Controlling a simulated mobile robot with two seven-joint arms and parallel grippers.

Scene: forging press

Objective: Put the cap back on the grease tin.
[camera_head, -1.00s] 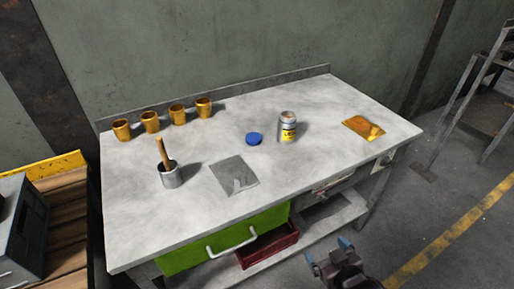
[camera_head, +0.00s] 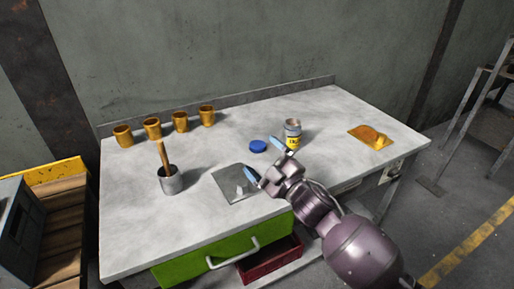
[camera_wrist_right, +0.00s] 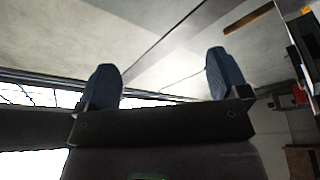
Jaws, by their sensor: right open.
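The grease tin (camera_head: 293,130), a small grey can with a yellow label, stands upright and uncapped on the workbench, right of centre. The blue cap (camera_head: 258,146) lies on the bench just left of the tin, apart from it. My right gripper (camera_head: 263,158) is open and empty, its blue-tipped fingers in front of the cap and tin in the head view. One fingertip overlaps the tin's lower left in the picture; I cannot tell whether they touch. The right wrist view shows both fingers (camera_wrist_right: 165,80) apart, with neither tin nor cap between them. My left gripper is not in view.
A green drawer (camera_head: 225,250) is below.

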